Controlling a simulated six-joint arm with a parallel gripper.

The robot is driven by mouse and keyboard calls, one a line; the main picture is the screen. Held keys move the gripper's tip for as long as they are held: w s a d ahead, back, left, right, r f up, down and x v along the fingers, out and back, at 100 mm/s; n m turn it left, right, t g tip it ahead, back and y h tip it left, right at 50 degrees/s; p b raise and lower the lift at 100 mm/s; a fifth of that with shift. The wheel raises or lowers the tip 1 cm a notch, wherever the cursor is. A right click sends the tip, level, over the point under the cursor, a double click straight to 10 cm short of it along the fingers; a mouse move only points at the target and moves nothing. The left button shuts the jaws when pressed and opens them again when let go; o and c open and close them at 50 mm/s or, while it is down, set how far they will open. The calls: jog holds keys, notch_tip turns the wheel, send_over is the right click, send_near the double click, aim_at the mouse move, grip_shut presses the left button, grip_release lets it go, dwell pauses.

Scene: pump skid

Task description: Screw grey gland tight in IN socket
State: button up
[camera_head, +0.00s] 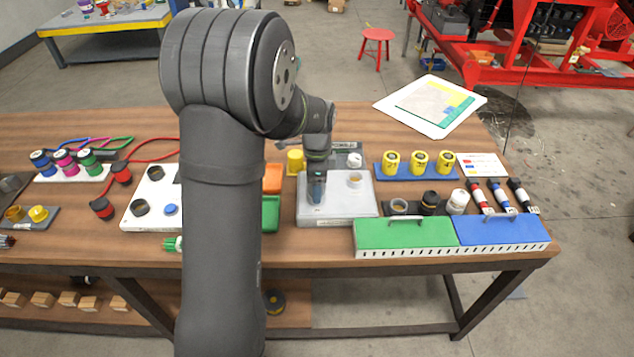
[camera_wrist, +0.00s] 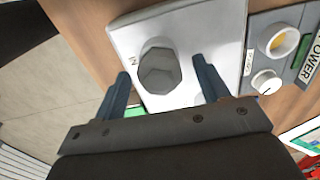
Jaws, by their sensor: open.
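The grey gland (camera_wrist: 160,70) is a hexagonal cap standing upright on the pale box (camera_wrist: 205,28) in the wrist view. Its lower end and the IN socket under it are hidden, so I cannot tell how deep it sits. My gripper (camera_wrist: 160,66) is open, with one finger on each side of the gland and a visible gap on both sides. In the head view my gripper (camera_head: 316,188) is low over the left part of the pale box (camera_head: 340,207), and the gland is hidden there.
An orange bin (camera_head: 272,179) and a green bin (camera_head: 270,214) lie left. A green case (camera_head: 405,236) is in front right, and a yellow-cup rack (camera_head: 418,172) right.

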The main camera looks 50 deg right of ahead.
jog(key=n, duration=0.7)
dwell(0.3)
jog(key=c, duration=1)
jog(key=m, duration=0.4)
jog(key=shift+m, duration=0.3)
jog(key=shift+c, duration=0.2)
jog(key=m, duration=0.4)
jog(key=shift+m, duration=0.3)
jog(key=o, duration=1)
jog(key=shift+o, duration=0.2)
